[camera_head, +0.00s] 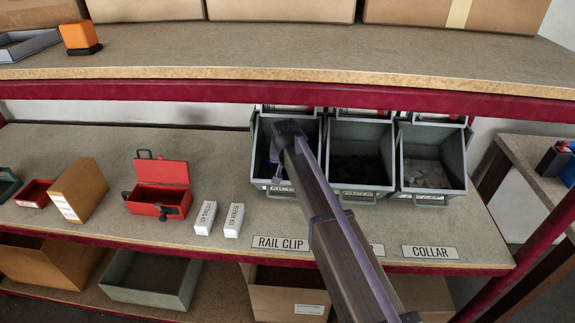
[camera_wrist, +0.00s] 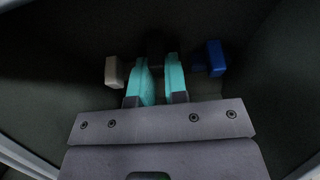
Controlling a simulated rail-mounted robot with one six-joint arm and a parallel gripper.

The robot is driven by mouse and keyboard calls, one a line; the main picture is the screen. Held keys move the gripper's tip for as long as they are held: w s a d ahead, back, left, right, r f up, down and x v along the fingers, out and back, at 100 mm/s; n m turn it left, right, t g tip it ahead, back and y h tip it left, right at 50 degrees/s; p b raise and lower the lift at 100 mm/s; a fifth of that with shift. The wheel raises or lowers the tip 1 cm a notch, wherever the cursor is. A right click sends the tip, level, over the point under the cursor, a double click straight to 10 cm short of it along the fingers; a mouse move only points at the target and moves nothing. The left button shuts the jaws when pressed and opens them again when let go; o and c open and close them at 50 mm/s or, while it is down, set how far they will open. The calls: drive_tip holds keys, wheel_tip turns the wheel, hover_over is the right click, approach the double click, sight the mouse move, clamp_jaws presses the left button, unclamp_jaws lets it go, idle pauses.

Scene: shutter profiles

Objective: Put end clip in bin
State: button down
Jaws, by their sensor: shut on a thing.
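My gripper (camera_wrist: 160,80) has teal fingertips, shut on a small dark part, the end clip (camera_wrist: 155,48), mostly hidden between them. A pale block (camera_wrist: 113,72) sticks out left of the fingers and a blue block (camera_wrist: 215,58) right of them; I cannot tell whether both belong to the held part. In the head view my arm reaches to the left grey bin (camera_head: 258,128), above the RAIL CLIP label (camera_head: 280,243), and hides the fingertips. The middle grey bin (camera_head: 360,135) holds dark parts; its shelf label is mostly covered by my arm.
The right grey bin (camera_head: 455,140), above the COLLAR label (camera_head: 430,252), holds pale parts. The upper shelf (camera_head: 300,70) overhangs the bins. To the left stand a red toolbox (camera_head: 160,190), two white boxes (camera_head: 206,218) and a brown box (camera_head: 78,190).

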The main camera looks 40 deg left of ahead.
drive_tip(key=c, duration=1.1)
unclamp_jaws()
drive_tip(key=shift+f, duration=0.1)
drive_tip(key=shift+c, duration=0.2)
drive_tip(key=p+v, duration=1.1)
drive_tip(key=v, duration=0.1)
drive_tip(key=shift+p, duration=0.3)
drive_tip(key=w+d+m+g+h, duration=0.1)
drive_tip(key=w+d+m, duration=0.15)
drive_tip(key=d, duration=1.35)
drive_tip(key=w+d+m+h, duration=0.1)
drive_tip(key=w+d, duration=0.2)
drive_tip(key=d, duration=1.4)
drive_tip(key=s+d+m+g, duration=0.1)
drive_tip(key=s+d, duration=0.3)
drive_tip(key=d, duration=0.6)
drive_tip(key=s+d+m, duration=0.1)
drive_tip(key=s+d, duration=0.4)
drive_tip(key=d, duration=0.5)
drive_tip(key=s+d+m+g, duration=0.1)
drive_tip(key=s+d, duration=0.3)
drive_tip(key=d, duration=0.6)
drive_tip(key=shift+s+f+g, duration=0.25)
drive_tip(key=shift+f+g, duration=0.05)
drive_tip(key=shift+f, duration=0.2)
